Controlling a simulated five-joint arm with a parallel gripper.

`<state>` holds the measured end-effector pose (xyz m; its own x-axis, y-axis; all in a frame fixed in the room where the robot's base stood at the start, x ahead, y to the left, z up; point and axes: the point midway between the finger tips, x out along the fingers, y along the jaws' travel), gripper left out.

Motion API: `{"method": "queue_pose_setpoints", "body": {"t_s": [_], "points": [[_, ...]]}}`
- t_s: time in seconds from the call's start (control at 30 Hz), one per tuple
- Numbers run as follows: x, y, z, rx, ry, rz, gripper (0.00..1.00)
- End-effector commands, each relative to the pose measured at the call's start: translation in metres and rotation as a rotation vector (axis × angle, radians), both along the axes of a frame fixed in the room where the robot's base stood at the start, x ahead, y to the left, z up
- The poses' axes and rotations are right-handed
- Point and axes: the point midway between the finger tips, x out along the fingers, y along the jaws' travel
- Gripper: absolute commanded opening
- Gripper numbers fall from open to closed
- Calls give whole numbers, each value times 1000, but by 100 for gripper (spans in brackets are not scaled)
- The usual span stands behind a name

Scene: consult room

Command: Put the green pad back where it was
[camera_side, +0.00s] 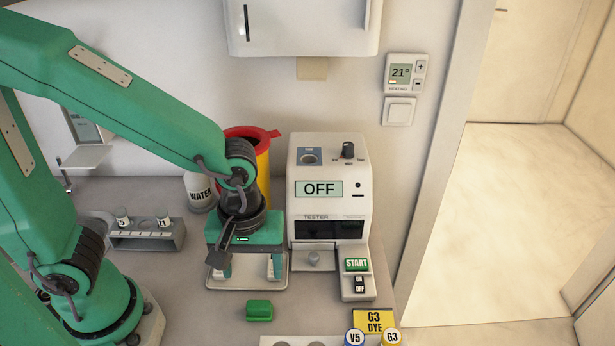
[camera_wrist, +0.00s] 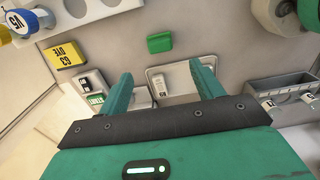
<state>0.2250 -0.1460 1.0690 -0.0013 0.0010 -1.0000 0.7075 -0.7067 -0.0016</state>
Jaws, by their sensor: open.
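The green pad (camera_side: 259,310) lies on the grey table in front of the white tray (camera_side: 218,284). In the wrist view the green pad (camera_wrist: 160,43) lies beyond my fingertips, apart from them. My gripper (camera_side: 252,270) is open and points down over the tray, with its fingers apart. In the wrist view my gripper (camera_wrist: 162,72) has nothing between its fingers. My gripper body hides part of the tray in the side view.
A tester (camera_side: 333,187) reading OFF stands right of my gripper, with START and ON/OFF buttons (camera_side: 356,275) in front. A yellow dye block (camera_side: 374,320) and vials are front right. A vial rack (camera_side: 148,235), water bottle (camera_side: 200,190) and yellow bin (camera_side: 262,160) stand left and behind.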

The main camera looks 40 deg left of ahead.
Motion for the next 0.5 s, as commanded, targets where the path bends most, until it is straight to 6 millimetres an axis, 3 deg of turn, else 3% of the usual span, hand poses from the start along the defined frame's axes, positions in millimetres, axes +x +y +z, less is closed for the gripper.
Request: {"method": "queue_pose_setpoints", "body": {"t_s": [0.27,0.5], "points": [[5,10,11,-18,-32,-49,66],[16,41,41,-44,-134,-203,66]]}}
